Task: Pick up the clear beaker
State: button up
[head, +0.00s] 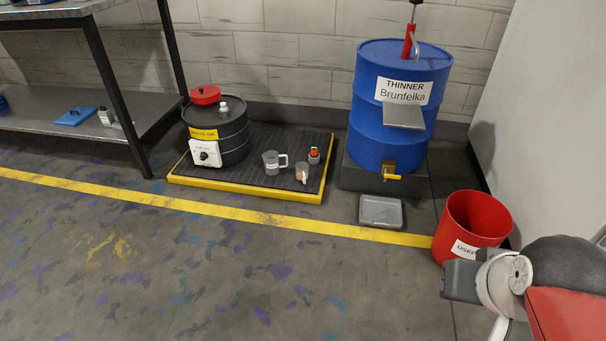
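A greyish see-through beaker (271,163) with a pale handle on its right stands upright on the dark ribbed spill pallet (177,181) with a yellow edge. It is right of the black drum. A smaller cup (302,170), brownish with a pale handle, stands just to its right. I cannot tell what either holds. Part of my arm shows at the lower right, far from the beaker. My gripper's fingers are not in view.
A black drum (234,136) with a red lid stands left on the pallet. A small orange-topped item (314,155) is at right. Beyond stand a blue thinner drum (377,137), a grey tray (380,211) and a red bin (472,222). The floor in front is clear.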

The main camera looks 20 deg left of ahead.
aim_at(302, 168)
jog(key=i+u, duration=0.15)
jog(key=u, duration=0.25)
jog(key=i+u, duration=0.2)
jog(key=u, duration=0.2)
jog(key=i+u, duration=0.15)
jog(key=u, duration=0.25)
jog(key=i+l+u, duration=0.2)
jog(key=i+l, duration=0.55)
jog(key=i+l+u, duration=0.25)
jog(key=i+l, duration=0.45)
jog(key=l, duration=0.15)
